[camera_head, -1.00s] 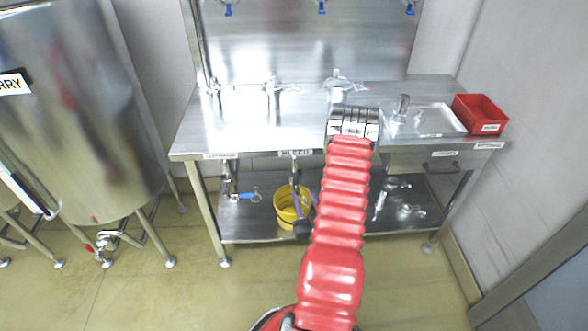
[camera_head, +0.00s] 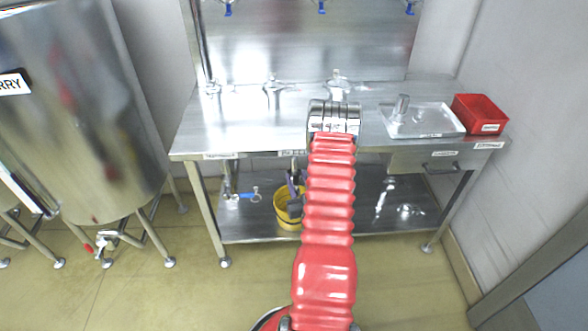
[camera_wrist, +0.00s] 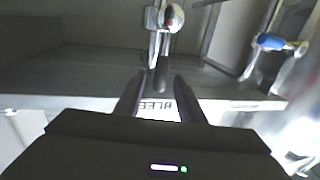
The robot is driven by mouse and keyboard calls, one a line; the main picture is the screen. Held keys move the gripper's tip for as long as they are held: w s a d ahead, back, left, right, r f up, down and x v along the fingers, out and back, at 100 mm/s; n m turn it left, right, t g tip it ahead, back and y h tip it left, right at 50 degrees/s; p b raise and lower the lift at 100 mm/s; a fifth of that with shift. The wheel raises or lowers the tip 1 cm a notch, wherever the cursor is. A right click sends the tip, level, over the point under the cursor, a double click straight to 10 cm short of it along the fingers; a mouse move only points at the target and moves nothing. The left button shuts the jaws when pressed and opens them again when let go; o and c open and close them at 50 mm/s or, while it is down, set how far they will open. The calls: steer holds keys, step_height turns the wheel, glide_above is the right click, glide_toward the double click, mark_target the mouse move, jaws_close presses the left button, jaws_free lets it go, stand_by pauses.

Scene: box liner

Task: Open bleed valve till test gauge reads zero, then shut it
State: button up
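The bleed valve hangs under the bench front edge, below a label reading BLEED (camera_head: 293,153). In the wrist view, the bleed valve (camera_wrist: 158,40) shows a metal body with a dark lever pointing toward my gripper. My gripper (camera_wrist: 160,78) is open, its two dark fingers apart, with the lever's end between or just beyond the fingertips; contact cannot be told. In the head view my red arm hides part of this area, so my gripper shows only partly. No test gauge can be made out.
A yellow bucket (camera_head: 286,212) stands on the lower shelf (camera_head: 350,225) below the valve. A blue-handled valve (camera_head: 247,195) is left of it. A clear tray (camera_head: 422,121) and red bin (camera_head: 480,113) sit on the bench top (camera_head: 225,135). A steel tank (camera_head: 75,120) stands left.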

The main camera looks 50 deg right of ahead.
steer(key=x, duration=0.5)
steer(key=shift+w+d, duration=0.25)
steer(key=shift+w, duration=0.05)
steer(key=shift+c, duration=0.6)
jaws_close()
steer(key=shift+s+d, duration=0.1)
